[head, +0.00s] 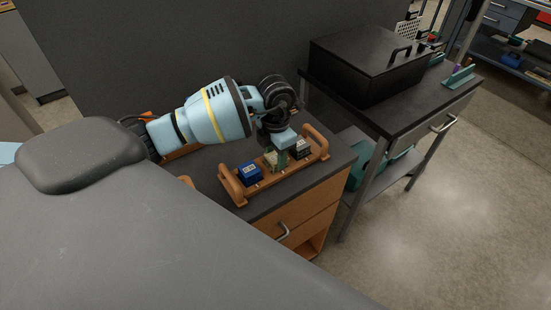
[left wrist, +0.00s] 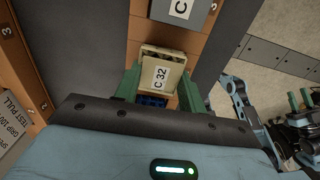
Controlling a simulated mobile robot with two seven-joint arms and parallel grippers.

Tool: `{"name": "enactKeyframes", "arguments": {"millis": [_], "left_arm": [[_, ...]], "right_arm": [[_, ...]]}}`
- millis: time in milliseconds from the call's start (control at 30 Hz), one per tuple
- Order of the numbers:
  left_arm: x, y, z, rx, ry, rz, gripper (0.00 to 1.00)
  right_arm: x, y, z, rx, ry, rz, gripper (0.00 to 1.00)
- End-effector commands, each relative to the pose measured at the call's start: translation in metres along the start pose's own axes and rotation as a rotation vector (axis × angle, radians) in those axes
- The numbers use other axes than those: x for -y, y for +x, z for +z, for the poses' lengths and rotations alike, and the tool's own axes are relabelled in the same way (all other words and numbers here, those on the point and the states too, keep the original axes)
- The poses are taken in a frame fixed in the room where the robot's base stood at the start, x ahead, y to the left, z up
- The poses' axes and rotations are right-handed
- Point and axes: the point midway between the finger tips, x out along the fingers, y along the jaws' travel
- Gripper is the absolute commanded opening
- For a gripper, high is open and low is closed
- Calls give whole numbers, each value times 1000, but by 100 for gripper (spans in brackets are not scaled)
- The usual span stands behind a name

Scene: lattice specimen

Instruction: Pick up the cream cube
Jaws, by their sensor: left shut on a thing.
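The cream cube (head: 271,160) is at the middle of a wooden tray (head: 229,184) with raised end handles. In the left wrist view the cream cube (left wrist: 160,76) shows a face marked "C 32". My left gripper (head: 281,157) comes down from above, and its green fingers (left wrist: 159,88) are shut on two opposite sides of the cube. The fingers hide part of the cube in the head view. I cannot tell whether it is clear of the tray. My right gripper (left wrist: 299,101) seems to show at the right of the left wrist view, its green fingers apart.
A blue cube (head: 250,173) and a dark cube with a pale top (head: 300,149) stand in the tray on either side. The tray is on a dark-topped wooden cabinet (head: 332,160). A black case (head: 365,65) stands on a bench to the right.

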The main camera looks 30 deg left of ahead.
Motion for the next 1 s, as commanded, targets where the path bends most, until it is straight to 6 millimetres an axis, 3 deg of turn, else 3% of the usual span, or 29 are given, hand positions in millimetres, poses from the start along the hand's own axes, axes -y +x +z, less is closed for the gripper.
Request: {"name": "enactKeyframes", "arguments": {"millis": [267, 500, 1000], "left_arm": [[0, -8, 0, 1, 0, 1, 19], [0, -38, 1, 3, 1, 2, 19], [121, -46, -19, 1, 6, -2, 19]], "right_arm": [[0, 0, 2, 4, 0, 0, 36], [0, 0, 7, 14, 0, -2, 36], [0, 0, 10, 18, -3, -3, 36]]}}
